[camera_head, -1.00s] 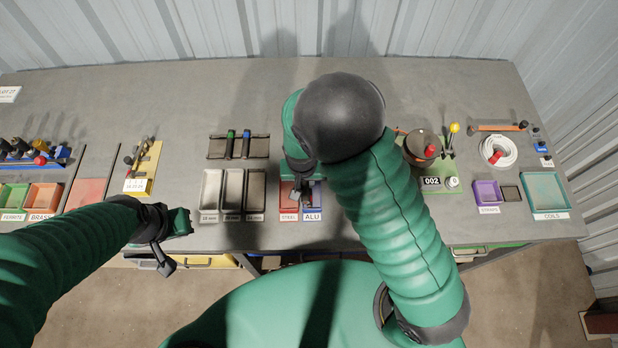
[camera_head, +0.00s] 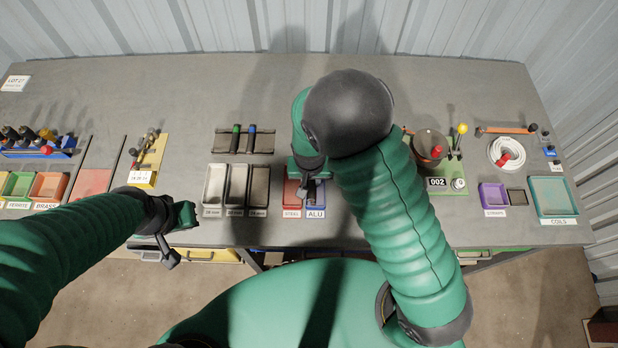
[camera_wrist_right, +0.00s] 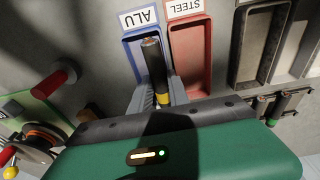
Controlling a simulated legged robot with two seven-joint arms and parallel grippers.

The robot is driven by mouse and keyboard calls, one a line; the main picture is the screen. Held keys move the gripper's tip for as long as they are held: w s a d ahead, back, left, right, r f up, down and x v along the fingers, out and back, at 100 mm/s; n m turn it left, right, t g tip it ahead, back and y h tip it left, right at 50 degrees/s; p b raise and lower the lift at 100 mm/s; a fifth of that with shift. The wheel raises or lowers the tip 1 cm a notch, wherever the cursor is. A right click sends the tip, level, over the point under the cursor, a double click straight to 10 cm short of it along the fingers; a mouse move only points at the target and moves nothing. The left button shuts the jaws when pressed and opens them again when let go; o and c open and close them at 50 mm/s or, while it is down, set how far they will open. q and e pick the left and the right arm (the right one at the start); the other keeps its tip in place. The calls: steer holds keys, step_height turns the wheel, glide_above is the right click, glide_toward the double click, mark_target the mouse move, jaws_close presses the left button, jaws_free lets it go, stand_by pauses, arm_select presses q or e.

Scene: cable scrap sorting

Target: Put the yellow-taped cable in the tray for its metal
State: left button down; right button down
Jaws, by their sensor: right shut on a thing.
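The yellow-taped cable (camera_wrist_right: 153,60) is a short dark piece with a yellow band, seen in the right wrist view. My right gripper (camera_wrist_right: 160,93) is shut on it near the band. The cable's far end lies over the blue ALU tray (camera_wrist_right: 130,49); whether it touches the tray is unclear. The red STEEL tray (camera_wrist_right: 191,60) is beside it. In the head view my right gripper (camera_head: 313,181) is over the ALU tray (camera_head: 320,202), next to the STEEL tray (camera_head: 291,198). My left gripper (camera_head: 182,217) is at the table's front edge, its jaws unclear.
Three grey trays (camera_head: 236,211) stand left of the metal trays. A rack (camera_head: 243,142) behind them holds pieces with green and blue bands. A green board with a reel (camera_head: 429,146) and a yellow-knobbed lever (camera_head: 461,130) is to the right. Clear table lies behind.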

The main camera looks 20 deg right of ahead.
steer(key=shift+d+f, duration=0.1)
steer(key=shift+d, duration=0.4)
steer(key=c, duration=1.6)
jaws_free()
steer(key=shift+c, duration=0.2)
steer(key=o, duration=0.5)
steer(key=shift+a, duration=0.3)
arm_select(q)
steer(key=shift+d, duration=0.15)
arm_select(e)
steer(key=shift+a, duration=0.1)
arm_select(q)
steer(key=shift+d, duration=0.25)
arm_select(e)
steer(key=shift+d, duration=0.25)
step_height(320, 180, up, 7)
steer(key=p, duration=0.6)
steer(key=shift+a+p, duration=0.1)
steer(key=shift+p, duration=0.3)
arm_select(q)
steer(key=w+v, duration=0.1)
steer(key=v, duration=0.5)
steer(key=shift+r, duration=0.4)
steer(key=shift+w+a, duration=0.1)
steer(key=shift+w, duration=0.05)
